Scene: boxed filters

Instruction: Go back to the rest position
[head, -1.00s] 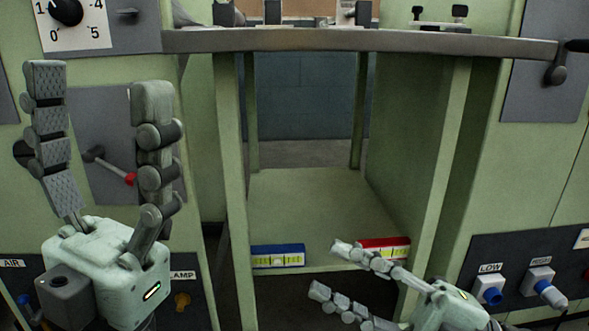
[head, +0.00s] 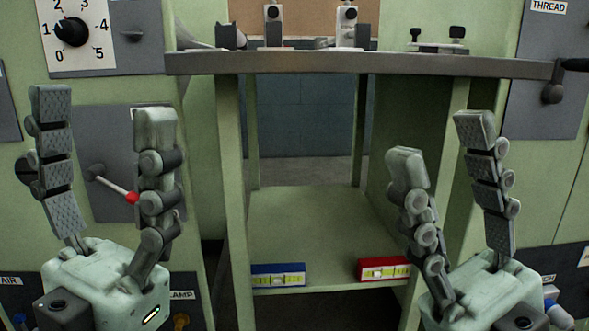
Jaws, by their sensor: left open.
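My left gripper (head: 104,103) is at the left of the head view, fingers pointing up and spread apart. It is open and empty, in front of the green machine panel. My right gripper (head: 440,135) is at the lower right, fingers also up and spread apart. It is open and empty, in front of the right side of the shelf frame. A blue boxed filter (head: 278,281) lies at the front left of the lower shelf. A red boxed filter (head: 383,274) lies at the front right of that shelf, its right end close to my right gripper's fingers in the picture.
The green lower shelf (head: 305,225) is bare behind the boxes. A grey worktop (head: 360,62) spans above it with metal fixtures. A lever with a red knob (head: 132,198) sits behind my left gripper. A dial (head: 72,31) is at the upper left.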

